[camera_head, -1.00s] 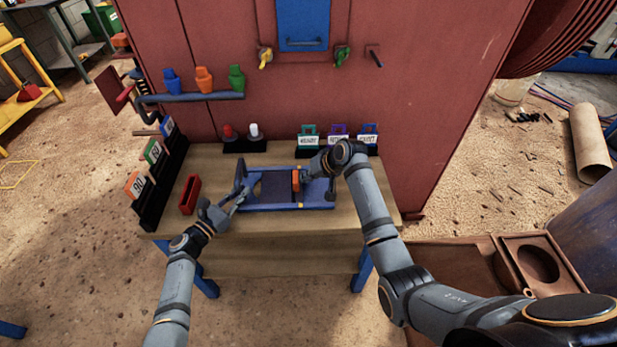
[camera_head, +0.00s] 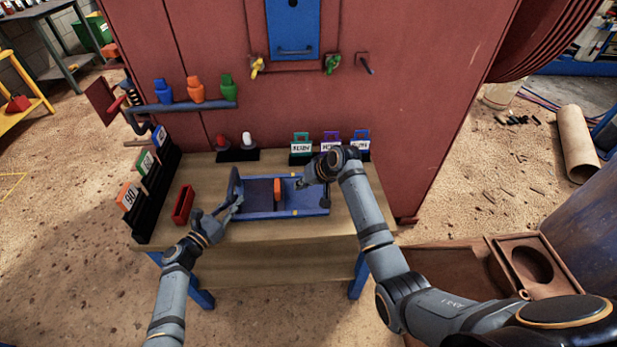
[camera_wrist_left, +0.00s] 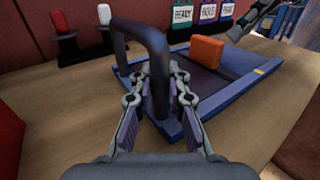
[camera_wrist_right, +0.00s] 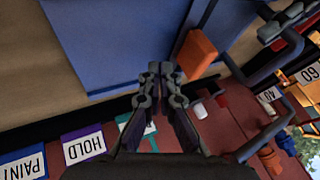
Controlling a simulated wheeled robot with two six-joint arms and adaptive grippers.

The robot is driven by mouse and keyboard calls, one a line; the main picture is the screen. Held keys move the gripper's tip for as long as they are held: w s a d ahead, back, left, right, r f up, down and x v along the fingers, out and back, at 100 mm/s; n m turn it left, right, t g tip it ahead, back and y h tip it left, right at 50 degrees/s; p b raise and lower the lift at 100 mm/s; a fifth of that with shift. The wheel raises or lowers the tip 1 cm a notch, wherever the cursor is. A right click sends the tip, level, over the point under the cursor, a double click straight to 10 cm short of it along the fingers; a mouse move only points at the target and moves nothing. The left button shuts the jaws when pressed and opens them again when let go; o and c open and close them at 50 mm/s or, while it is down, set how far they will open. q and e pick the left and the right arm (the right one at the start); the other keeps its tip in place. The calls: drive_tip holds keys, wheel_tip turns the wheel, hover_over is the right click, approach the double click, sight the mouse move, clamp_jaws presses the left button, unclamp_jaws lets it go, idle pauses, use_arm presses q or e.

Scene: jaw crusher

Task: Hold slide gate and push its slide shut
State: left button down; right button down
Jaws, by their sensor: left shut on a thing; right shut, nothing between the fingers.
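The blue slide gate (camera_head: 290,213) lies flat on the wooden bench. Its slide (camera_head: 259,190) is a dark plate with an upright orange tab (camera_head: 277,188), which stands near the middle of the frame. My left gripper (camera_head: 236,206) is shut on the dark bar handle (camera_wrist_left: 155,50) at the gate's left end. My right gripper (camera_head: 301,185) is shut and empty over the gate, just right of the orange tab. In the right wrist view the tab (camera_wrist_right: 194,52) sits beside the fingertips (camera_wrist_right: 160,70), with a small gap apparent.
A red tray (camera_head: 183,204) and a rack of number tags (camera_head: 150,190) stand left of the gate. Red and white buttons (camera_head: 235,146) and labelled tags (camera_head: 330,146) stand behind it. The red machine wall (camera_head: 300,100) closes off the back.

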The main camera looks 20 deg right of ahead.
use_arm(q)
drive_tip(key=c, duration=1.3)
unclamp_jaws()
use_arm(e)
drive_tip(key=v, duration=0.9)
drive_tip(key=shift+r, duration=0.15)
use_arm(q)
drive_tip(key=shift+o, duration=0.2)
use_arm(e)
drive_tip(key=shift+a, duration=0.1)
